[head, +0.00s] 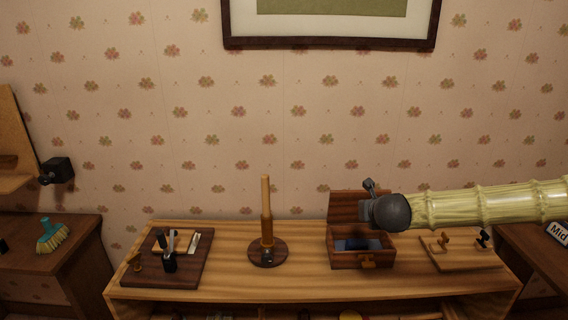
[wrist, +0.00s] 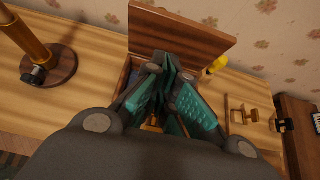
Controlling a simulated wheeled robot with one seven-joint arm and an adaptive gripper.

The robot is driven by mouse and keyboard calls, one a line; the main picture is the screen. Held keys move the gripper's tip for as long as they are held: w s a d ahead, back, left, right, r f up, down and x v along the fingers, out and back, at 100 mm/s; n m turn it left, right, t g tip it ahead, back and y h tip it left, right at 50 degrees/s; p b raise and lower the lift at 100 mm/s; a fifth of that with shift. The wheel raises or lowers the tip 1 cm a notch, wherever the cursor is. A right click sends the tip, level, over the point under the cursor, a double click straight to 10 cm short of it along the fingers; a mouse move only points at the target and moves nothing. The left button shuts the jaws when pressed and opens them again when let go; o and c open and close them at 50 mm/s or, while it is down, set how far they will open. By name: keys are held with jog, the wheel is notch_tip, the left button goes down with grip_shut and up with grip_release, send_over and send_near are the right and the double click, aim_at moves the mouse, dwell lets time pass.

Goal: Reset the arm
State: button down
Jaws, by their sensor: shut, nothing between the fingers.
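My gripper (wrist: 170,70) shows in the wrist view with its teal-padded fingers together and nothing between them. It hangs over an open wooden box (wrist: 190,34), whose lid stands raised behind it. In the head view my arm comes in from the right, and my gripper (head: 369,198) is above the same box (head: 345,261), in front of its lid. A dark blue thing (head: 352,244) lies inside the box. My gripper hides part of the box's inside in the wrist view.
A wooden post on a round base (head: 267,225) stands left of the box. A dark board (head: 192,270) with small items lies farther left. A light board with hooks (head: 460,258) lies to the right. Bare tabletop (head: 310,284) shows along the front. A framed picture (head: 330,43) hangs above.

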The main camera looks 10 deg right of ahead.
jog(key=s+a+f+n+g+y, duration=0.1)
jog(key=s+a+f+n, duration=0.45)
jog(key=f, duration=0.35)
jog(key=s+a+f+n+g+y, duration=0.1)
jog(key=s+a+f+n+g, duration=0.1)
jog(key=s+a+f+n, duration=0.4)
jog(key=s+a+f+n+g+y, duration=0.1)
jog(key=s+a+f+n, duration=0.25)
jog(key=f+n, duration=0.55)
jog(key=s+f+n+g, duration=0.2)
jog(key=s+f+n, duration=0.3)
jog(key=s, duration=0.5)
jog(key=s+f+n+g, duration=0.2)
jog(key=s+f+n, duration=0.4)
jog(key=s, duration=0.4)
jog(key=s+f+n+g, duration=0.3)
jog(key=s+f+n, duration=0.3)
jog(key=s, duration=0.3)
jog(key=shift+s+a+h, duration=0.35)
jog(key=shift+s+h, duration=0.05)
